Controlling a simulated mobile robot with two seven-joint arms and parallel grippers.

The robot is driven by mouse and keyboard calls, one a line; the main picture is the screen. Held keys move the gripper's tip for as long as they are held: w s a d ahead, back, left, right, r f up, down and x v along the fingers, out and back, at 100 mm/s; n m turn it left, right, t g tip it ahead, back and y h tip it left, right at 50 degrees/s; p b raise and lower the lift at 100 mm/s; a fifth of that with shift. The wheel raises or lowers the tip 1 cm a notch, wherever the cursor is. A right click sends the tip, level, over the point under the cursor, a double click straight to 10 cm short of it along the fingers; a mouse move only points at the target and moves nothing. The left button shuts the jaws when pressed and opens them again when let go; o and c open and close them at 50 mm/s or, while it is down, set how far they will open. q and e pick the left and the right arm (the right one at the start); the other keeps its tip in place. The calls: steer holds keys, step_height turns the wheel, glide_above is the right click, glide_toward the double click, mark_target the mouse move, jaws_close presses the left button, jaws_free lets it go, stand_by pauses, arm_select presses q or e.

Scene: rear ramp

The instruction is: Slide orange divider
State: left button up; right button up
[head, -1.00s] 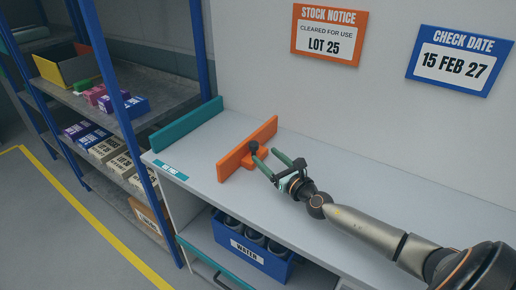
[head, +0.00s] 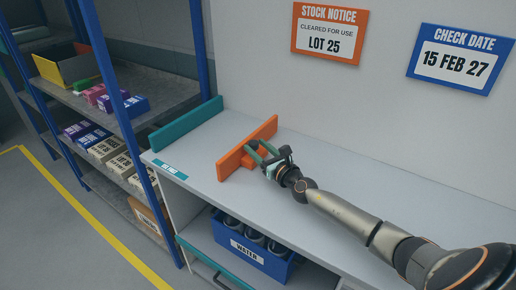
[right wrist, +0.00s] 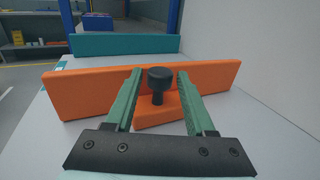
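The orange divider (head: 232,159) stands upright across the grey-white counter, with a foot on my side that carries a black knob. In the right wrist view the divider (right wrist: 85,92) spans most of the picture. Its black knob (right wrist: 160,80) sits between the green fingers of my right gripper (right wrist: 159,88). The fingers are open, with a gap on each side of the knob. In the head view my right gripper (head: 262,152) reaches the divider from the right and partly hides the knob. My left gripper is not in view.
A teal end board (head: 187,124) stands at the counter's left end, with bare counter between it and the divider. A blue shelf rack (head: 125,100) with boxes is to the left. A blue crate (head: 240,255) labelled WATER sits below the counter. A wall rises behind.

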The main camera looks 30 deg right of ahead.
jaws_close()
stand_by(1.1)
